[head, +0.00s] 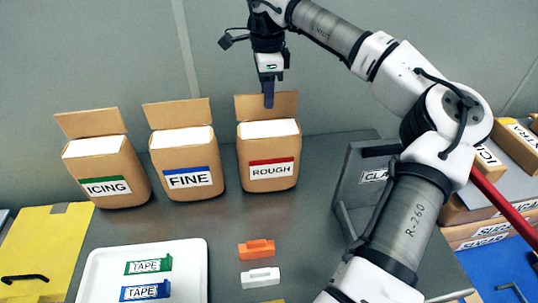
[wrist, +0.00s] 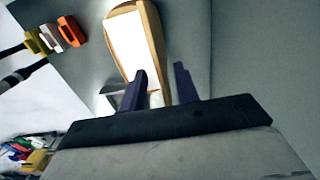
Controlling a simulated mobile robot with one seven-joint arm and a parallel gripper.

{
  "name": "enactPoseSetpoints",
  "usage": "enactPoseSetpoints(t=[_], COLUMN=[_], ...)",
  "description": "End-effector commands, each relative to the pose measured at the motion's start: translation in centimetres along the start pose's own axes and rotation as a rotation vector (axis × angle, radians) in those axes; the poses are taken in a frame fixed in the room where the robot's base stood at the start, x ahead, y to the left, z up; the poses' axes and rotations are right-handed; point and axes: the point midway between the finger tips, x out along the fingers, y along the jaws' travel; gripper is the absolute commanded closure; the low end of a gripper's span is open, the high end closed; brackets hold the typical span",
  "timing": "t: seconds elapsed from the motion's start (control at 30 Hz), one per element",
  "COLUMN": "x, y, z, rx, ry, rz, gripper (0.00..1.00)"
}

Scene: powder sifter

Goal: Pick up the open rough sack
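The open rough sack (head: 269,172) is a tan bag with a red-striped "ROUGH" label, a white top and a raised back flap. It stands upright at the right end of a row of sacks. My gripper (head: 268,98) points down above its back part, and one finger overlaps the flap in the head view. In the wrist view the two dark fingers (wrist: 160,80) are spread apart with nothing seen held between them. A sack with a white top (wrist: 127,42), apparently the rough one, lies beyond the fingers there. I cannot tell whether a finger touches the flap.
The fine sack (head: 186,165) and icing sack (head: 106,173) stand to the left. An orange clip (head: 257,249) and white clip (head: 261,278) lie in front. A grey upright panel (head: 357,188) stands right. A white tray (head: 190,255) holds tape pieces. The wall is close behind.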

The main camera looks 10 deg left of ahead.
Motion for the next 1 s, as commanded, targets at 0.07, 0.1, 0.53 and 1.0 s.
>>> enactPoseSetpoints(t=[0.07, 0.1, 0.53, 1.0], x=[1.0, 1.7, 3.4, 3.3], y=[0.0, -0.1, -0.1, -0.1], z=[0.2, 0.2, 0.2, 0.2], rx=[-0.003, -0.002, -0.001, -0.001], ry=[-0.003, -0.002, -0.001, -0.001], rz=[0.003, 0.004, 0.0, 0.0], gripper=[0.69, 0.69, 0.81, 1.0])
